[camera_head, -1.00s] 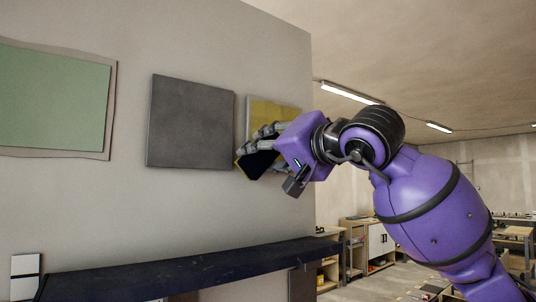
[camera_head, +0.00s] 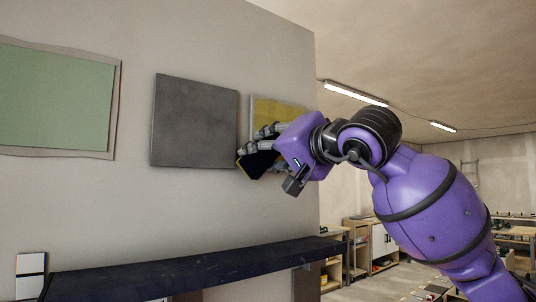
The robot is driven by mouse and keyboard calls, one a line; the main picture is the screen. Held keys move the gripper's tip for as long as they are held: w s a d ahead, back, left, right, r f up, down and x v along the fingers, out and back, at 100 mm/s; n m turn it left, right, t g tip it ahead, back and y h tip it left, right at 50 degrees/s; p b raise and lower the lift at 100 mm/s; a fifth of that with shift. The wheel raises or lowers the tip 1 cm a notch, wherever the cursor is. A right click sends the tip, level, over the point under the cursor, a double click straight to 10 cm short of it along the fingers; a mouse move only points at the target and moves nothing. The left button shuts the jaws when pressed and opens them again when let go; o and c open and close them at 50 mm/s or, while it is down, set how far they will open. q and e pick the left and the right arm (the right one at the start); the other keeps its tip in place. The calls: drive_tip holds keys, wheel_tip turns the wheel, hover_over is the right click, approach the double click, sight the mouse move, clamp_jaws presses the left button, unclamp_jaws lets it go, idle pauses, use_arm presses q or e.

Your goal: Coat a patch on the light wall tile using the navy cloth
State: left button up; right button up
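My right gripper (camera_head: 258,148) is shut on a dark navy cloth (camera_head: 256,163) with a thin yellowish edge. It is in front of the lower part of a yellow tile (camera_head: 278,109) with a pale border, at the right end of the wall. The gripper hides much of that tile, and I cannot tell whether the cloth touches it. A dark grey tile (camera_head: 194,122) hangs in the middle, left of the gripper. A pale green tile (camera_head: 52,100) with a beige border is at the far left. My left gripper is not in view.
A dark shelf (camera_head: 195,273) runs along the wall below the tiles. A small white and black object (camera_head: 30,275) stands at its left end. The wall ends right of the yellow tile, with workshop cabinets (camera_head: 372,245) beyond.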

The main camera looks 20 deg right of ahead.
sight(279, 155)
drive_tip(key=shift+w+a, duration=0.15)
drive_tip(key=shift+w, duration=0.2)
drive_tip(key=shift+w+d, duration=0.25)
drive_tip(key=shift+d, duration=0.5)
drive_tip(key=shift+w+d, duration=0.25)
drive_tip(key=shift+d, duration=0.45)
drive_tip(key=shift+w+d, duration=0.1)
drive_tip(key=shift+d, duration=0.45)
drive_tip(key=shift+s+a+r, duration=0.1)
drive_tip(key=shift+s+a, duration=0.1)
drive_tip(key=shift+a, duration=0.35)
drive_tip(key=shift+s+a+r, duration=0.1)
drive_tip(key=shift+s+a, duration=0.05)
drive_tip(key=shift+a, duration=0.35)
drive_tip(key=shift+s+a+f, duration=0.1)
drive_tip(key=shift+s+a, duration=0.05)
drive_tip(key=shift+a, duration=0.35)
drive_tip(key=shift+s+a+f, duration=0.1)
drive_tip(key=shift+a, duration=0.35)
drive_tip(key=shift+v, duration=3)
